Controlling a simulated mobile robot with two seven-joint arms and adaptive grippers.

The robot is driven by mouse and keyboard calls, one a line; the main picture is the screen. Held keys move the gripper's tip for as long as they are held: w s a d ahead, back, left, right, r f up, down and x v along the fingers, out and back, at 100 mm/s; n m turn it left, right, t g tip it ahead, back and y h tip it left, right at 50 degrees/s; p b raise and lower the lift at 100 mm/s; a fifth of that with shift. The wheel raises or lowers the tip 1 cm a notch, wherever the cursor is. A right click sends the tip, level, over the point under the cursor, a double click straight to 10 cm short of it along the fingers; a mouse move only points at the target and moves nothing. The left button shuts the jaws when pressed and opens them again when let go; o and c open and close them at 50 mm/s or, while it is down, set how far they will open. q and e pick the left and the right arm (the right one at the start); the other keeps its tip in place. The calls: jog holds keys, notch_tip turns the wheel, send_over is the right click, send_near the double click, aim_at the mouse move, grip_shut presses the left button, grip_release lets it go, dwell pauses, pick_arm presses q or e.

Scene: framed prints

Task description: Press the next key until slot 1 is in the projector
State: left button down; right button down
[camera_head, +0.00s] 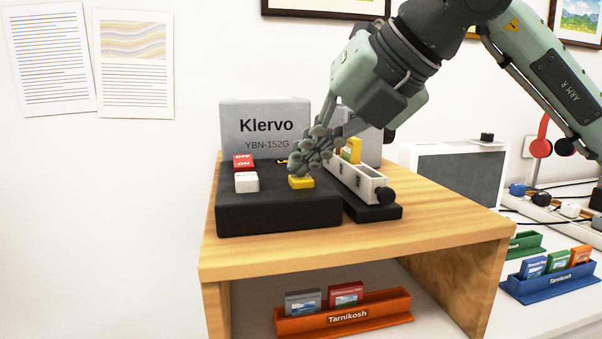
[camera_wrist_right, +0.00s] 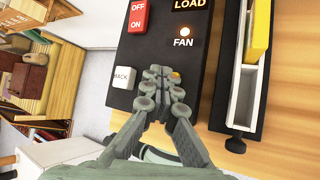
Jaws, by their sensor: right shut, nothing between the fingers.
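The projector (camera_head: 264,117) is a grey box marked Klervo YBN-152G, with a black control base (camera_head: 278,214) in front. On the base are a red OFF/ON switch (camera_head: 243,162), a white BACK key (camera_head: 246,182) and a yellow key (camera_head: 301,183), whose label is hidden. My right gripper (camera_head: 297,170) is shut and empty, its fingertips right at the yellow key. I cannot tell whether they touch it. In the right wrist view my fingers (camera_wrist_right: 160,73) cover most of that key. A pale slide tray (camera_head: 362,184) holds a yellow slide (camera_head: 352,150) beside the base. My left gripper is not in view.
The wooden stand (camera_head: 455,220) carries the projector. An orange Tarnikosh rack (camera_head: 390,309) with two slides is on its lower level. A blue rack (camera_head: 551,287) and a green rack (camera_head: 524,243) are at the right. The FAN lamp (camera_wrist_right: 185,31) glows.

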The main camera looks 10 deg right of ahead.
aim_at(307, 178)
jog(key=shift+f, duration=0.35)
jog(key=shift+r, duration=0.15)
dwell(0.3)
jog(key=shift+r+p, duration=0.6)
jog(key=shift+r, duration=0.7)
jog(key=shift+r+p, duration=1.7)
jog(key=shift+r, duration=0.7)
jog(key=shift+f, duration=0.1)
